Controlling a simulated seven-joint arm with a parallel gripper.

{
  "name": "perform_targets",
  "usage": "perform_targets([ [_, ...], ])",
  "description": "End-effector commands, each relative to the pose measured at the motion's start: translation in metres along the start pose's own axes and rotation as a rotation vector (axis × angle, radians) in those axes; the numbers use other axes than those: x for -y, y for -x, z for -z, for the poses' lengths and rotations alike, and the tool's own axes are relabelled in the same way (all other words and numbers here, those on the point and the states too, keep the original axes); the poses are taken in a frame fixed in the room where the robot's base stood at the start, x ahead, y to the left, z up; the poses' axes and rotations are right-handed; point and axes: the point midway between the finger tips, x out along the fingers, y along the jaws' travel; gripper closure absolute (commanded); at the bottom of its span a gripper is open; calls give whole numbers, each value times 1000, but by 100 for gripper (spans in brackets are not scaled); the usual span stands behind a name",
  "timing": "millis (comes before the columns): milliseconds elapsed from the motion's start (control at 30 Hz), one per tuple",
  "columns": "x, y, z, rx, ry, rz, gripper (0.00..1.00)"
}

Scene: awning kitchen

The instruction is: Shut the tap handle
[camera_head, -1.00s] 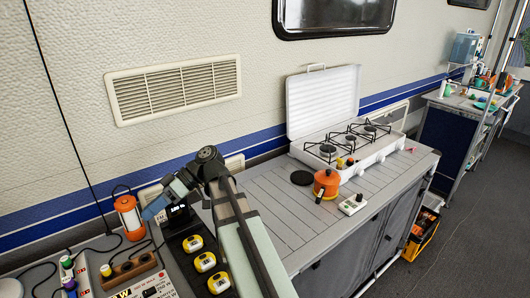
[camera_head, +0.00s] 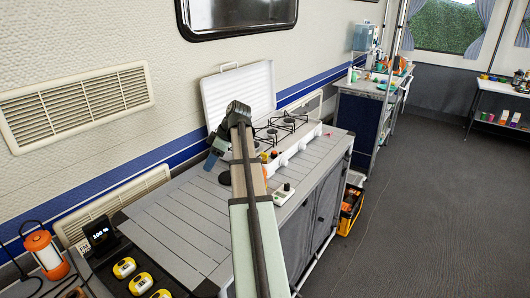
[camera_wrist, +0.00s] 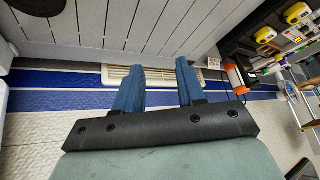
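No tap handle can be made out in either view. A bluish water container (camera_head: 363,37) stands on a raised rack at the far counter in the head view; any tap on it is too small to tell. My gripper (camera_head: 212,160) is over the near grey slatted counter, beside the stove, far from that container. In the wrist view its two blue fingers (camera_wrist: 159,80) stand apart with nothing between them.
A white camping stove (camera_head: 285,132) with raised lid is beyond my arm on the slatted counter (camera_head: 180,222). An orange lantern (camera_head: 45,252) and yellow-topped items (camera_head: 124,267) are at lower left. Open grey floor (camera_head: 420,190) lies to the right.

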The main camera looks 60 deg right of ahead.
Motion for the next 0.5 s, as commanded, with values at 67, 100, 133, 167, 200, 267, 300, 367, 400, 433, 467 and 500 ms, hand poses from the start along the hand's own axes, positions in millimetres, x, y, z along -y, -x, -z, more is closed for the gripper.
perform_targets([
  [67,-50,30,-25,23,-96,-64,61],
  [100,-69,43,-39,35,-142,-93,61],
  [133,-83,54,-50,43,-176,-117,61],
  [167,-96,64,-60,51,-210,-139,61],
  [200,-112,78,-75,62,-253,-167,61],
  [267,-134,98,-96,76,-313,-207,61],
  [300,-146,110,-110,84,-350,-232,61],
  [367,-161,126,-128,95,-398,-263,61],
  [400,-170,136,-138,101,-424,-281,61],
  [433,-175,142,-146,105,-442,-294,61],
  [467,-179,147,-152,108,-458,-304,61],
  [500,-183,153,-158,112,-474,-315,61],
])
